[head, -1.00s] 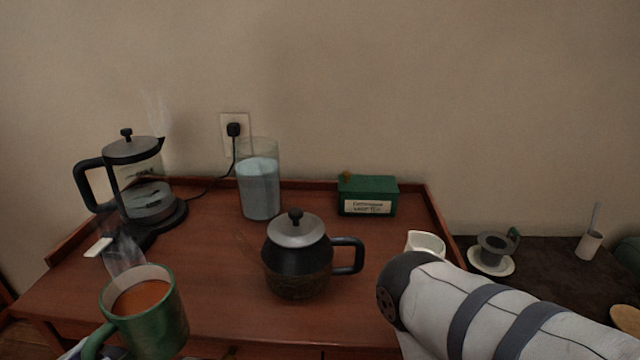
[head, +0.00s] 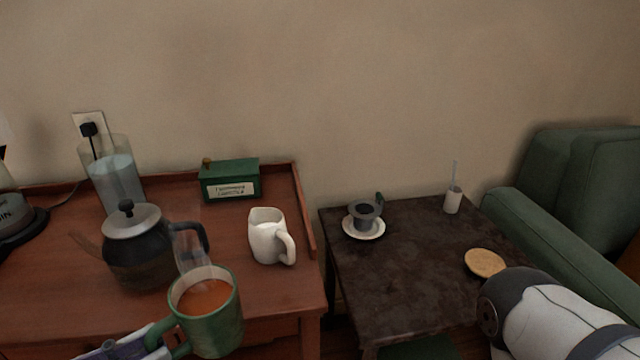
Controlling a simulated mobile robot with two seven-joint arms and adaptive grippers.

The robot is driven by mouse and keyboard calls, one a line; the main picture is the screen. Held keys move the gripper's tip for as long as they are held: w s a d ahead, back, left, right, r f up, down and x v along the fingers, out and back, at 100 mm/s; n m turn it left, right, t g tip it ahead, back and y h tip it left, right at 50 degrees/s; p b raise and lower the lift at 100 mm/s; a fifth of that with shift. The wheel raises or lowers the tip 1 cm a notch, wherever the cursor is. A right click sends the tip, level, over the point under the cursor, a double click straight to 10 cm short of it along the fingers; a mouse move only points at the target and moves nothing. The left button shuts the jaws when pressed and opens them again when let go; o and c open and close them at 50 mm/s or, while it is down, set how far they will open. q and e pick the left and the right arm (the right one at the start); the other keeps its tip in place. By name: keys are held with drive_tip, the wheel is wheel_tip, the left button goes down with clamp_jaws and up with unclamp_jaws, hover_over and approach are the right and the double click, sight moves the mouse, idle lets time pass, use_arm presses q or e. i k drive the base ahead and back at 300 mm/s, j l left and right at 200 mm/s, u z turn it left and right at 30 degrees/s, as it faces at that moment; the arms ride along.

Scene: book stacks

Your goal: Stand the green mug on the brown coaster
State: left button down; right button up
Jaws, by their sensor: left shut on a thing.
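The green mug (head: 214,325), full of a steaming brown drink, is upright at the bottom of the head view, in front of the wooden table. My left gripper (head: 150,342) is shut on it at the handle side; the fingers are mostly hidden. The brown coaster (head: 485,263), a round light-brown disc, lies bare on the dark side table near its right edge. It is well to the right of the mug. My right arm comes in at the lower right, close to the coaster; its gripper is out of view.
The dark side table (head: 400,275) also bears a cup with a filter on a saucer (head: 364,232) and a white holder (head: 453,202). The wooden table bears a white pitcher (head: 268,238), a dark teapot (head: 140,255), a glass jar (head: 115,180) and a green box (head: 230,180). A green armchair (head: 560,225) stands right.

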sight(488, 268)
drive_tip(key=l+z, duration=0.2)
drive_tip(key=z, duration=0.25)
drive_tip(key=l+z, duration=0.2)
drive_tip(key=z, duration=0.25)
drive_tip(key=l+z, duration=0.15)
drive_tip(key=z, duration=0.35)
drive_tip(key=i+l+z, duration=0.2)
drive_tip(key=z, duration=0.15)
drive_tip(key=i+l+z, duration=0.35)
drive_tip(key=i+l+u, duration=0.1)
drive_tip(key=u, duration=0.35)
drive_tip(key=i+l+u, duration=0.2)
drive_tip(key=u, duration=0.25)
drive_tip(key=i+l+u, duration=0.1)
drive_tip(key=l+u, duration=0.15)
drive_tip(key=u, duration=0.15)
drive_tip(key=l+u, duration=0.25)
drive_tip(key=u, duration=0.2)
drive_tip(key=i+l+u, duration=0.1)
drive_tip(key=l+u, duration=0.2)
drive_tip(key=u, duration=0.15)
drive_tip(key=l+u, duration=0.25)
drive_tip(key=u, duration=0.2)
